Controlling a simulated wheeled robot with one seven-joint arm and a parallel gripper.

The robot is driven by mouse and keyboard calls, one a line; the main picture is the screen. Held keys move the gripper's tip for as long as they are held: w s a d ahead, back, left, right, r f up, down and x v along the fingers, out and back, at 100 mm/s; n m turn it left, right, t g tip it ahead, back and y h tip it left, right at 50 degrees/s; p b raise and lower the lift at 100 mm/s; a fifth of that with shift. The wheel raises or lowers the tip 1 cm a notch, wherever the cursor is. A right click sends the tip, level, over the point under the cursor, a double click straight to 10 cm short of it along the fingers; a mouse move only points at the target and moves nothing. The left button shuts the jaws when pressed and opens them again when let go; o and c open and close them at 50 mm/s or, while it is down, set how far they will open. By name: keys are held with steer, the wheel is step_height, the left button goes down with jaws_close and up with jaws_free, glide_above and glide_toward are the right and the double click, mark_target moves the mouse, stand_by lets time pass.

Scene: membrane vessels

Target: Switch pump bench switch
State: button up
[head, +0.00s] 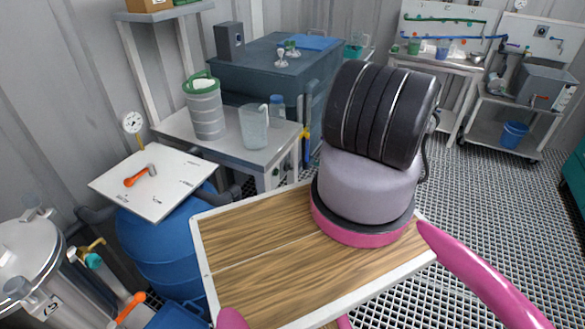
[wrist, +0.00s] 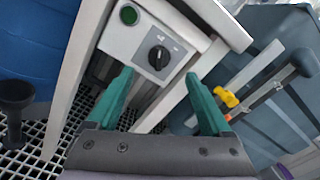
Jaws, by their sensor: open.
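The switch is a black round knob (wrist: 158,57) with a pale pointer mark on a light grey box (wrist: 136,42), with a green round button (wrist: 129,14) at its upper left. My gripper (wrist: 158,76) has two teal fingers, spread apart with nothing between them. The knob shows in the gap just beyond the fingertips, roughly centred. Whether a fingertip touches the box cannot be told. In the head view my arm covers the gripper. The grey bench (head: 220,148) stands to the left of my arm.
A blue tank (head: 160,250) is at the left. The grating floor (head: 490,200) is open at the right.

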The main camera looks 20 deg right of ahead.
mark_target(291, 166)
steer(key=x, duration=1)
steer(key=shift+w+a, duration=0.2)
jaws_close()
steer(key=shift+m, duration=0.4)
steer(key=m, duration=0.5)
steer(key=shift+w+d+m, duration=0.2)
steer(key=shift+d+m, duration=0.1)
steer(key=shift+m, duration=0.1)
steer(key=m, duration=0.5)
steer(key=shift+w+d+f, duration=0.1)
steer(key=shift+w+d, duration=0.05)
steer(key=shift+d, duration=0.05)
steer(key=shift+m, duration=0.3)
